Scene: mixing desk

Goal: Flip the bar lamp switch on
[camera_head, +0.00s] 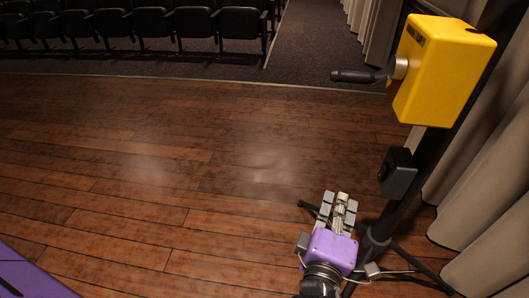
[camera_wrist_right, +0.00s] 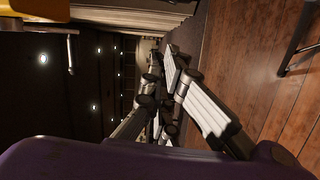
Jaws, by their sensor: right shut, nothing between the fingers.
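A yellow box (camera_head: 443,70) with a dark-handled lever (camera_head: 355,76) is fixed high on a black stand (camera_head: 402,215) at the right. The lever sticks out level to the left. A small black box (camera_head: 397,172) sits lower on the stand; I cannot tell which of these is the lamp switch. My right gripper (camera_head: 338,206) is shut and empty, left of the stand and well below the yellow box, apart from the lever. In the right wrist view its fingers fill the middle, and the yellow box (camera_wrist_right: 32,8) and lever (camera_wrist_right: 70,52) show at the upper left. My left gripper is out of view.
The stand's thin legs spread over the wooden floor (camera_head: 150,170) close to my right gripper. Pale curtains (camera_head: 475,190) hang behind the stand. Rows of dark seats (camera_head: 195,25) stand at the back left. The floor in the middle is clear.

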